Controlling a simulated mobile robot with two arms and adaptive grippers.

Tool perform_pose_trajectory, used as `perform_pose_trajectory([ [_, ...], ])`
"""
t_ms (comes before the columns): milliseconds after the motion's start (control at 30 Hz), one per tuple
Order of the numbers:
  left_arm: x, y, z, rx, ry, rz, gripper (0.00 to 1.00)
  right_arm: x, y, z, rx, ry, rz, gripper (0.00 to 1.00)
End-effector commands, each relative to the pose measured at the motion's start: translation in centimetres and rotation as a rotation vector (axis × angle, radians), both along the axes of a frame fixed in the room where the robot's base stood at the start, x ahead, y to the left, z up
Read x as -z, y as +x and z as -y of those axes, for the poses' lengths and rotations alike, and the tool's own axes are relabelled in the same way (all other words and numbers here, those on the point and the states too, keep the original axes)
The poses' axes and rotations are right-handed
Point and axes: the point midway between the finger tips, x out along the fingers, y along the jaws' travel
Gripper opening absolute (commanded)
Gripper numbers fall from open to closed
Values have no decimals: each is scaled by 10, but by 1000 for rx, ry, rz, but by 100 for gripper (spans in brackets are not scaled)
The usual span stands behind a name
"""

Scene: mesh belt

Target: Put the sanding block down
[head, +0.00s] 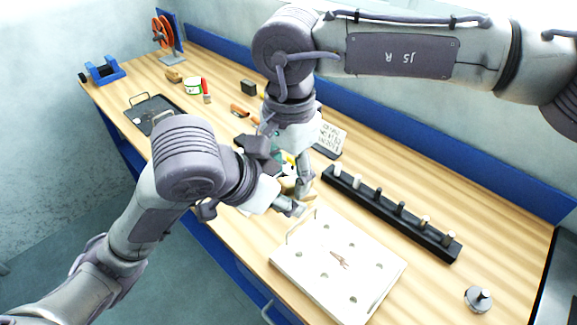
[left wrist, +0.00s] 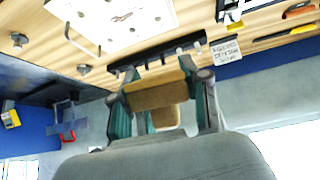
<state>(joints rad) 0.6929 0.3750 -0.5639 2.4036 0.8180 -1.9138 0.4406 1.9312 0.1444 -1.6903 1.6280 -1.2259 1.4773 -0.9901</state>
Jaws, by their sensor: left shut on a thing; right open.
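The sanding block (left wrist: 157,95), a tan-brown block with a paler part below it, sits between the two fingers of my left gripper (left wrist: 163,103) in the left wrist view. In the head view my left gripper (head: 291,205) is over the workbench near the back-left edge of the white board, and the block is mostly hidden there, with only a tan patch showing. My right gripper (head: 284,172) is open and points down just beyond the left one, close to it. Its fingers partly cover small items on the bench behind.
The white board with holes and a handle (head: 318,279) lies at the front. A black rack of pegs (head: 388,213) stands behind it. A round metal knob piece (head: 478,299) is at right. A dark tray (head: 172,104) lies at left. Bare wood (head: 500,250) shows at right.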

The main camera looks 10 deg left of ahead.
Motion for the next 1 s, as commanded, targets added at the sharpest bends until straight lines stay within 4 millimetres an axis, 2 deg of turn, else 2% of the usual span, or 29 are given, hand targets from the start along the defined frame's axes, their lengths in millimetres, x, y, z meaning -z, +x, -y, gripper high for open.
perform_pose_trajectory([
  [33, 0, 0, 0, 0, -1, 1, 0, 0, 0, 0, 0, 0, 0, 54],
  [367, 0, -1, 1, 5, -2, 1, 0, -1, 0, -1, 0, 2, 2, 0],
  [467, -1, -2, 2, 10, -4, 1, 0, -1, 1, -1, 0, 5, 3, 0],
  [500, -1, -2, 3, 11, -5, 1, 49, -1, 1, -2, 0, 6, 5, 0],
  [633, -1, -2, 3, 12, -6, 3, 71, -1, 1, -2, 0, 6, 5, 0],
  [667, -1, -2, 3, 12, -6, 3, 75, -1, 1, -2, 0, 6, 5, 0],
  [1000, -3, -2, 0, 4, -2, 2, 75, -1, 0, 0, 0, 2, 1, 0],
])
